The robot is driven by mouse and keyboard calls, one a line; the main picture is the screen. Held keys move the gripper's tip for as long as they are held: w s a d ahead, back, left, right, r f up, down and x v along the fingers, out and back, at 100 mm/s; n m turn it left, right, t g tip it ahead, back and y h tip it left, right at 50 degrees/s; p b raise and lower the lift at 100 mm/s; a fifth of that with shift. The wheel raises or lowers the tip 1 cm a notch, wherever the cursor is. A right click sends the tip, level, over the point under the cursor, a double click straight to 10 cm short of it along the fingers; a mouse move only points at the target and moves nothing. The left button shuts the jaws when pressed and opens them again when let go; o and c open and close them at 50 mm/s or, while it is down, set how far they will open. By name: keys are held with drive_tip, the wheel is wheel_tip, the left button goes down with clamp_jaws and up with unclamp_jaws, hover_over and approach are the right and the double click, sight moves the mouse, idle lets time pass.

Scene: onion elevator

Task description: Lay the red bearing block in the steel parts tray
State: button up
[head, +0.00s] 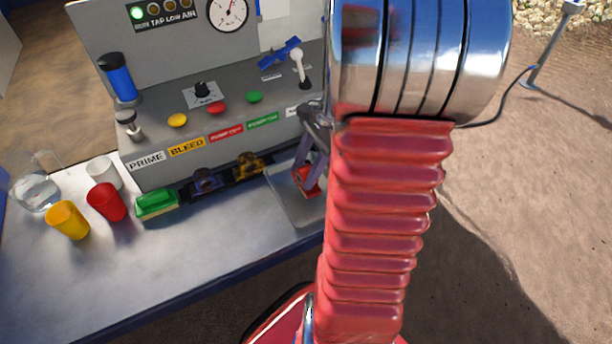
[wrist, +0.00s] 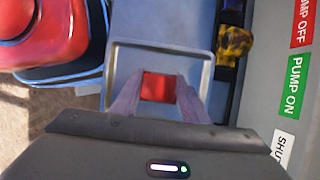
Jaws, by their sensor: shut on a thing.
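The red bearing block (wrist: 158,87) is between the fingers of my gripper (wrist: 158,90) in the wrist view. My gripper is shut on it. The steel parts tray (wrist: 206,62) lies below, and the block appears over its floor; I cannot tell whether it touches. In the head view the block (head: 308,182) shows beside the raised arm, over the tray (head: 285,206). The tray's right part is hidden behind my arm there. My gripper (head: 308,168) points down at the tray.
A control panel with buttons (head: 217,108) stands behind the tray. A dark block (head: 206,181) and a yellow-brown block (head: 249,167) sit along its foot.

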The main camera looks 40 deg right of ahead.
drive_tip(key=shift+f, duration=1.4)
drive_tip(key=o, duration=1.4)
drive_tip(key=shift+f, duration=0.1)
drive_tip(key=v, duration=1.2)
